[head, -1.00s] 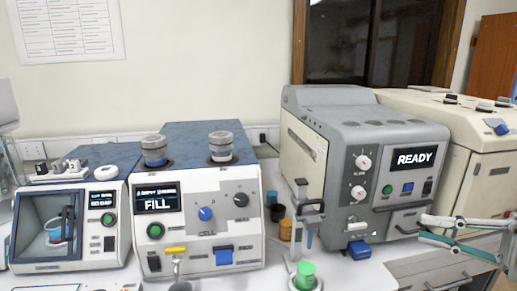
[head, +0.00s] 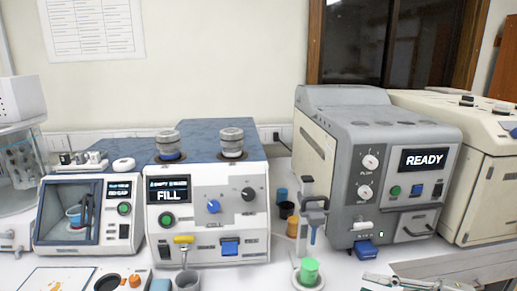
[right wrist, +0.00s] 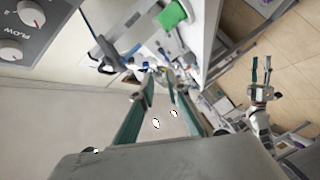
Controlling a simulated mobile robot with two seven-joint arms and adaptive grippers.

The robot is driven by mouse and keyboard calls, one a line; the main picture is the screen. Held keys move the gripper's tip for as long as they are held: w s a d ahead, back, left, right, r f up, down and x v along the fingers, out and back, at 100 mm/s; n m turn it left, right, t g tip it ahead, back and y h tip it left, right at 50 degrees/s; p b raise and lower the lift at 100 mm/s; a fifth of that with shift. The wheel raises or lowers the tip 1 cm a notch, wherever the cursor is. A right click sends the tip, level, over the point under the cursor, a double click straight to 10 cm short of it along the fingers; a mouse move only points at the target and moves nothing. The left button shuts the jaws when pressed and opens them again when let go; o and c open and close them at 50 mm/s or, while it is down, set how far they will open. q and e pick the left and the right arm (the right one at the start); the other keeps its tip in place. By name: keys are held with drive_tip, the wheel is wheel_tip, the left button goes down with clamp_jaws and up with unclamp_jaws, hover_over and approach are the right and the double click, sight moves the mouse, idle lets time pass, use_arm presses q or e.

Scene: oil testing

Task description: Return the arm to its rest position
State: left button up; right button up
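In the head view, part of my right gripper (head: 395,283) shows at the bottom right edge, in front of the grey machine. In the right wrist view, its two teal fingers (right wrist: 159,80) stand apart with nothing between them. My left gripper is outside the head view. The right wrist view shows it (right wrist: 261,68) at the right, over the floor, with its two teal fingers apart and nothing seen between them.
The grey READY machine (head: 408,205) stands near my right gripper. The FILL machine (head: 190,243) and a smaller tester (head: 120,232) stand further left. Tiled floor (right wrist: 292,60) lies beside the bench.

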drive_tip(key=a+f+m+t+h, duration=0.2)
drive_tip(key=a+f+m, duration=0.25)
drive_tip(key=f, duration=0.45)
drive_tip(key=a+f+m+t+h, duration=0.2)
drive_tip(key=a+f+m, duration=0.1)
drive_tip(key=f+m, duration=0.4)
drive_tip(key=s+d+f+m+g+h, duration=0.1)
drive_tip(key=s+f+m+h, duration=0.2)
drive_tip(key=f, duration=0.6)
drive_tip(key=s+d+f+m+g+h, duration=0.1)
drive_tip(key=s+f+m+h, duration=0.3)
drive_tip(key=s+f, duration=0.3)
wheel_tip(320, 180, down, 2)
drive_tip(key=shift+s+d+f+m+g, duration=0.15)
drive_tip(key=shift+s+d+m+g, duration=0.15)
drive_tip(key=shift+s+m, duration=0.15)
drive_tip(key=shift+w, duration=0.1)
